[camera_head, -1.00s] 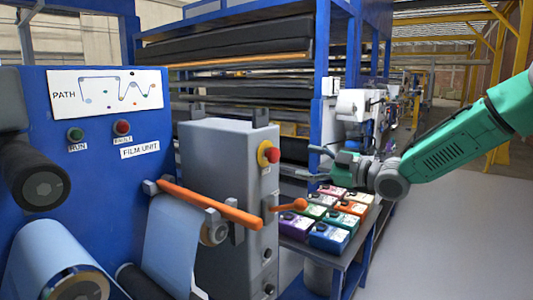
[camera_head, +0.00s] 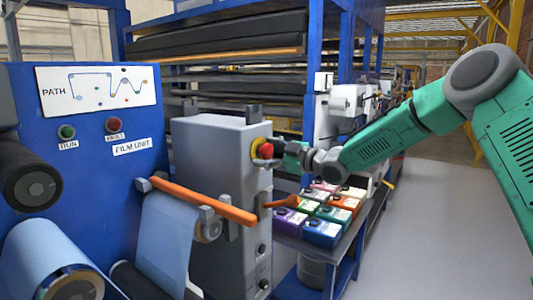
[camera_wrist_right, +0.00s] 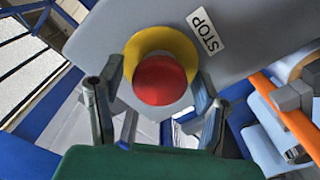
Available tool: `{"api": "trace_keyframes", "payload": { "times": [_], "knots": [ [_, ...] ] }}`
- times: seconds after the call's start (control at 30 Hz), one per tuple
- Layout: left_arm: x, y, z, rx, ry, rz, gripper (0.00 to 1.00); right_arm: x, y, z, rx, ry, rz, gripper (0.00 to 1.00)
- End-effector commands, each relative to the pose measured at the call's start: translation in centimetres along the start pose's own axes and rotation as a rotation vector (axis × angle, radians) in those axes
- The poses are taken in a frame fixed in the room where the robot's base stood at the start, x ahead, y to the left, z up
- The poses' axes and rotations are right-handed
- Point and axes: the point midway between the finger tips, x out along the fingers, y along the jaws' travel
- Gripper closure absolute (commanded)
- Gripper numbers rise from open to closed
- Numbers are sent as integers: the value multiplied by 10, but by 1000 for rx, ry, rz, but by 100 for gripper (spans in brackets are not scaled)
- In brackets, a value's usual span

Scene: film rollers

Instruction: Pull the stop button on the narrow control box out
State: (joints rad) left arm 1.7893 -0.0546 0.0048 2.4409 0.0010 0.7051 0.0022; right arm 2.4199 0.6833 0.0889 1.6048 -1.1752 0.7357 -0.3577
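The stop button (camera_head: 265,150) is a red mushroom head on a yellow collar, on the right side of the narrow grey control box (camera_head: 215,175). In the right wrist view the red button (camera_wrist_right: 160,80) shows large beside a STOP label (camera_wrist_right: 204,30). My right gripper (camera_head: 277,152) is right at the button in the head view. In the right wrist view its two fingers (camera_wrist_right: 157,105) stand apart, one on either side of the button, with visible gaps, so it is open. My left gripper is not in view.
An orange lever (camera_head: 283,202) sticks out of the box below the button. An orange bar (camera_head: 205,200) crosses in front of the box. A table with several coloured boxes (camera_head: 322,232) stands to the right. The grey floor (camera_head: 420,230) further right is clear.

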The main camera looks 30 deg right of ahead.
Motion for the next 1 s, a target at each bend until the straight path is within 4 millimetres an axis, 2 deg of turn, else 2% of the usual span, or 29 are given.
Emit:
{"api": "trace_keyframes", "payload": {
  "times": [0.03, 0.13, 0.17, 0.3, 0.47, 0.67, 0.7, 0.77, 1.0],
  "knots": [
    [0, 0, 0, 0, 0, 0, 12, 0, 0, 0, 0, 0, 0, 60],
    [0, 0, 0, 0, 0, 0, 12, 0, 0, 1, 1, 0, 0, 95],
    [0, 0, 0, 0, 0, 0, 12, -1, 0, 1, 1, 0, 0, 100],
    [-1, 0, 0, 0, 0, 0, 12, -3, 0, 2, 1, -1, -1, 100],
    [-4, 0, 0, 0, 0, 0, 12, -16, 0, 3, 2, -3, -2, 100],
    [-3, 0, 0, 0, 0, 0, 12, -17, 0, 4, 2, -4, -2, 100],
    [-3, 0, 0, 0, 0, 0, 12, -17, -1, 4, 2, -5, -2, 59],
    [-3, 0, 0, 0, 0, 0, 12, -17, -1, 4, 3, -5, -2, 39],
    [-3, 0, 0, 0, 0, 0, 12, -16, 0, 3, 2, -2, -1, 39]
  ]
}}
